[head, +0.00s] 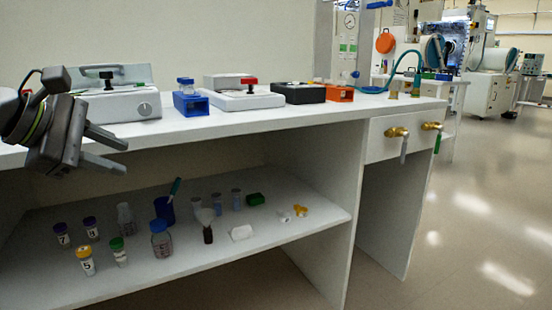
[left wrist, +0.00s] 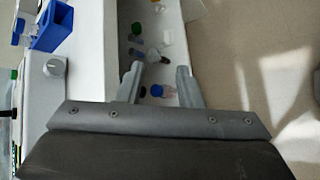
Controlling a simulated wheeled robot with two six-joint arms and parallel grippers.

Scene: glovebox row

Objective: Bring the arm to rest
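My left gripper (head: 117,152) comes in from the left edge in the head view, at the height of the white bench's front edge. Its two fingers are spread apart with nothing between them. In the left wrist view the fingers of my left gripper (left wrist: 158,80) are also apart, with the lower shelf's small items visible beyond and below them. My right gripper does not show in either view.
The white bench (head: 330,116) carries a grey device (head: 120,106), a blue block (head: 190,104), a black box (head: 298,93) and an orange block (head: 340,94). The lower shelf (head: 290,232) holds several vials and bottles. Open floor (head: 480,210) lies right.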

